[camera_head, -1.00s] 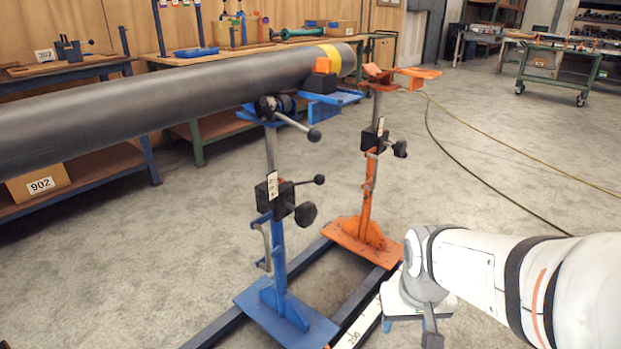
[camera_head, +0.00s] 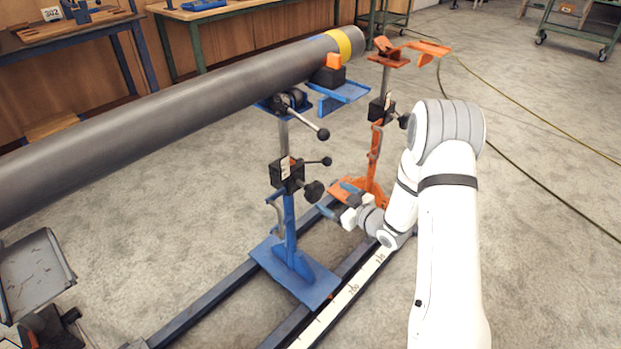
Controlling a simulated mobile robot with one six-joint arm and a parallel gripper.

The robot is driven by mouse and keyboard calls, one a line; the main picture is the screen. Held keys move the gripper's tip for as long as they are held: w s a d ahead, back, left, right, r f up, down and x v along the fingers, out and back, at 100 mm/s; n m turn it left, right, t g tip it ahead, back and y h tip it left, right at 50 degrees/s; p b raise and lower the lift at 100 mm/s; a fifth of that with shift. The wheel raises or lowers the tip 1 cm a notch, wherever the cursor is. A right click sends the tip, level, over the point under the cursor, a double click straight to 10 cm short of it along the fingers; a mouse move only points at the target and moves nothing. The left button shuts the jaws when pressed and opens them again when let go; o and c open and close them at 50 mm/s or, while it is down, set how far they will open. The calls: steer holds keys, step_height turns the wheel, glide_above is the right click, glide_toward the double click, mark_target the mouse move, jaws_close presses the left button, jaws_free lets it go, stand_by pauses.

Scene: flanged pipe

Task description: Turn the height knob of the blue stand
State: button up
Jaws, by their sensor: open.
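The blue stand (camera_head: 290,240) stands upright on the rails and bears the grey pipe (camera_head: 180,112). On its black clamp block (camera_head: 283,174) sits a dark round knob (camera_head: 314,191), facing right. A thin lever with a ball end (camera_head: 326,161) sticks out just above the knob. My gripper (camera_head: 337,199) is open and empty, with blue-tipped fingers pointing left. It appears just right of and slightly below the knob, apart from it. The exact depth between them cannot be told.
An orange stand (camera_head: 368,190) is close behind my gripper. A longer lever (camera_head: 322,134) hangs right above the knob. A grey tray (camera_head: 34,272) is at lower left. A floor scale strip (camera_head: 350,292) runs beneath the arm.

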mark_target(318, 194)
steer(key=y, duration=0.1)
steer(key=s+a+y, duration=0.1)
steer(key=shift+s+a+n+y+p, duration=0.25)
steer(key=shift+s+n+y+p, duration=0.05)
steer(key=shift+p, duration=0.1)
steer(key=shift+w+a, duration=0.1)
steer(key=shift+a, duration=0.15)
steer(key=b+x, duration=0.1)
steer(key=x, duration=0.6)
steer(key=shift+w, duration=0.1)
steer(key=c, duration=0.9)
steer(key=shift+d, duration=0.15)
steer(key=shift+c, duration=0.4)
steer(key=shift+f+b, duration=0.1)
steer(key=shift+b, duration=0.2)
